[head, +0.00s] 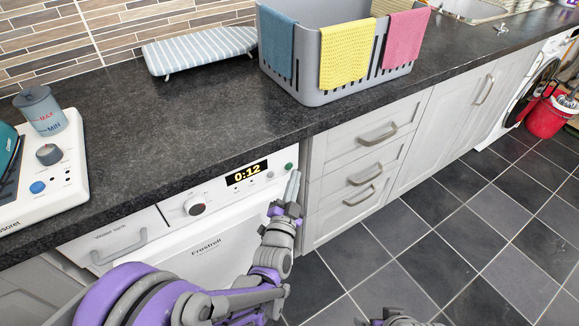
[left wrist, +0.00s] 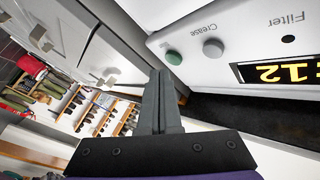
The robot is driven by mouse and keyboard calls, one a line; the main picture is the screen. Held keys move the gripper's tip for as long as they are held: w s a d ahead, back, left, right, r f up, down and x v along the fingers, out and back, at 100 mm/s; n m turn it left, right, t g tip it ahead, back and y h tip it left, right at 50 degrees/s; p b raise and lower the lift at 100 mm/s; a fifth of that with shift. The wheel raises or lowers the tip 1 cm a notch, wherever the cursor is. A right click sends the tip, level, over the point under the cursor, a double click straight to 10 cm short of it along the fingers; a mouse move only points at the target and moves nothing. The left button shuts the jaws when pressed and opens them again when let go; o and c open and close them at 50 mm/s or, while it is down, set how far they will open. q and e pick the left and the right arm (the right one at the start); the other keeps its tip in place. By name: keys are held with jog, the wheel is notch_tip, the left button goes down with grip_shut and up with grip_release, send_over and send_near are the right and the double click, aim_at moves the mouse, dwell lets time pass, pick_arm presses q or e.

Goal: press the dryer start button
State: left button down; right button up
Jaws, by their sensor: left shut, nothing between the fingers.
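The dryer (head: 225,238) is a white machine under the counter, marked Froshell, with a lit display (head: 246,173) reading 0:12. A small green button (head: 289,167) sits at the right end of its panel. It also shows in the left wrist view as a round green button (left wrist: 174,57), beside a grey button (left wrist: 213,48) labelled Crease. My left gripper (head: 294,182) is shut and empty, its fingers pointing up just below the green button. In the left wrist view its fingertips (left wrist: 159,74) are close to that button; I cannot tell whether they touch it.
The dark countertop (head: 200,110) overhangs the panel. A grey basket (head: 335,85) with cloths and a small ironing board (head: 200,50) stand on it. A white appliance (head: 62,165) is at left. Drawers (head: 360,165) adjoin the dryer; the tiled floor (head: 400,240) at right is clear.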

pick_arm(q)
jog(key=shift+w+a, duration=0.25)
jog(key=shift+w, duration=0.1)
jog(key=shift+w+a, duration=0.25)
jog(key=shift+w, duration=0.05)
dwell(0.8)
dwell(0.4)
jog(key=shift+s+d, duration=0.5)
jog(key=shift+s, duration=0.15)
jog(key=shift+s, duration=0.1)
jog(key=s+d, duration=0.1)
jog(key=s, duration=0.1)
jog(key=s+d, duration=0.2)
jog(key=shift+p, duration=0.4)
dwell(0.5)
